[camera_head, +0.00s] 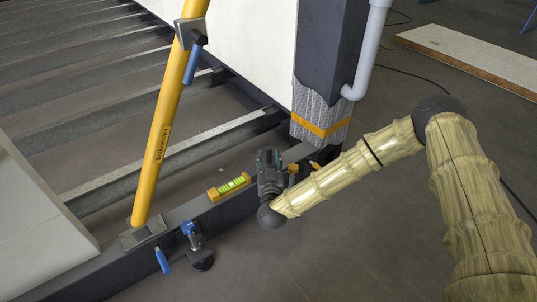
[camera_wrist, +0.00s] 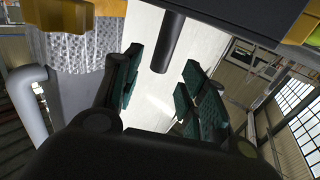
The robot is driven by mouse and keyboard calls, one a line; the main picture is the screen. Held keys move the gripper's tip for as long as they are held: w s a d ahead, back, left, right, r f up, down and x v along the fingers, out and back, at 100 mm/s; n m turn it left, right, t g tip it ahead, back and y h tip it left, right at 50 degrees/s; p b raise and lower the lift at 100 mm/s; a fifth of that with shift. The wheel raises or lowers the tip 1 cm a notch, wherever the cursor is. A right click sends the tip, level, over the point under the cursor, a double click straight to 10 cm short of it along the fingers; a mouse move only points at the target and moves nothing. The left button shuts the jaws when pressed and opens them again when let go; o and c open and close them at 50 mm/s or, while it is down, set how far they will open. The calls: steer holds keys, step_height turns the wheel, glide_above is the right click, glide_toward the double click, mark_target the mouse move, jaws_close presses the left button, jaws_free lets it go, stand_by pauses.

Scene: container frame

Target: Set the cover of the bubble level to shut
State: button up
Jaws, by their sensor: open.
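The bubble level (camera_head: 229,187) is a small yellow bar with a bright green vial, lying on the dark frame beam in the head view. Its vial shows uncovered from above; I cannot make out the cover as a separate part. My gripper (camera_head: 268,158) is just right of the level, apart from it, with its fingers pointing up and away from the beam. In the wrist view my gripper (camera_wrist: 163,88) has its two teal-padded fingers spread apart with nothing held between them. I cannot identify the level for sure in the wrist view.
A yellow brace (camera_head: 164,125) stands tilted left of the level. A blue-handled clamp (camera_head: 192,235) is on the beam's front side. A wrapped post (camera_head: 320,112) with an orange band rises behind my arm. The floor in front of the beam is clear.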

mark_target(268, 152)
steer(key=shift+w+a+b, duration=0.1)
steer(key=shift+w+b, duration=1)
steer(key=shift+w, duration=1.5)
jaws_close()
